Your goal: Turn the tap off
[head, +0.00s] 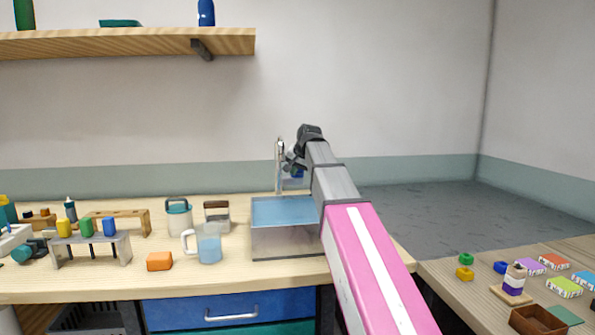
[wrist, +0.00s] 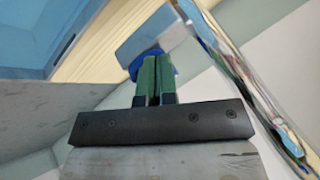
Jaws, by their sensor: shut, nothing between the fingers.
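The tap (head: 279,165) is a slim silvery column at the back of the sink (head: 285,242), whose top looks blue. In the wrist view a shiny, reflective upright (wrist: 245,80), apparently the tap, runs along the right. My gripper's green fingers (wrist: 155,78) are shut together with nothing between them. A dark blue round part (wrist: 166,68) and a flat grey-blue piece (wrist: 150,35), perhaps the tap's handle, show just beyond the fingertips; I cannot tell whether they touch. In the head view my wrist is right beside the tap and partly hides this spot. Whether water runs is unclear.
A glass mug (head: 208,247), an orange block (head: 159,261) and lidded containers (head: 178,217) stand left of the sink. A rack of coloured blocks (head: 90,245) is farther left. A shelf (head: 130,43) hangs above. Small items lie on the right table (head: 480,300).

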